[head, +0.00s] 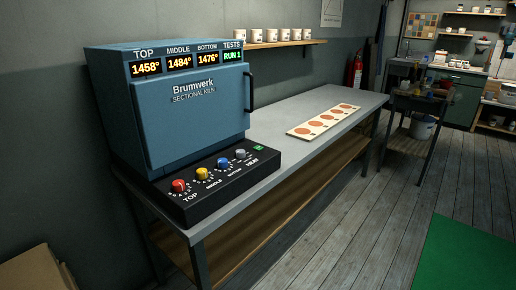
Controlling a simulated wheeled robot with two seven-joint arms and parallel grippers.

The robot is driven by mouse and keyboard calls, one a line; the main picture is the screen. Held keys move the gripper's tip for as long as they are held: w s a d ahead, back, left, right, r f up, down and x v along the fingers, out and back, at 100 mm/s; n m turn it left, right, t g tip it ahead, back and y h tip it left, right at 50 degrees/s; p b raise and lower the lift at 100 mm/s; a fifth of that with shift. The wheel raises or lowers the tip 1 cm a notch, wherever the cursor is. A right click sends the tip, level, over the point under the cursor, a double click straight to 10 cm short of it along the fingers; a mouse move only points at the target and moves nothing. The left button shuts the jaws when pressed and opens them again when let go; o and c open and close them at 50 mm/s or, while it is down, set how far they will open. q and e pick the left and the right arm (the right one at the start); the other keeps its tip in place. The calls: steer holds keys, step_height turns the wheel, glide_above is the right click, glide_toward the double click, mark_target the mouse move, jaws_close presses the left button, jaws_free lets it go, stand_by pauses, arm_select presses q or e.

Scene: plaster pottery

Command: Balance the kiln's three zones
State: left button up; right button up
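The blue Brumwerk sectional kiln (195,110) stands on the left end of a grey bench with its door shut. Its display (180,64) reads TOP 1458°, MIDDLE 1484°, BOTTOM 1476° and TESTS RUN 1. On the black panel (215,190) in front are a red knob (179,186) by TOP, a yellow knob (202,174) by MIDDLE, a blue knob (222,163) by BOTTOM and a grey knob (240,154) by HEAT. A small green button (258,148) sits at the panel's right end. Neither of my grippers is in view.
A pale board with several orange discs (323,120) lies on the bench (285,140). Several white cups line a wall shelf (275,44) behind. A fire extinguisher (354,73) hangs beyond. The wooden floor (375,225) right of the bench is clear up to a green mat (465,255).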

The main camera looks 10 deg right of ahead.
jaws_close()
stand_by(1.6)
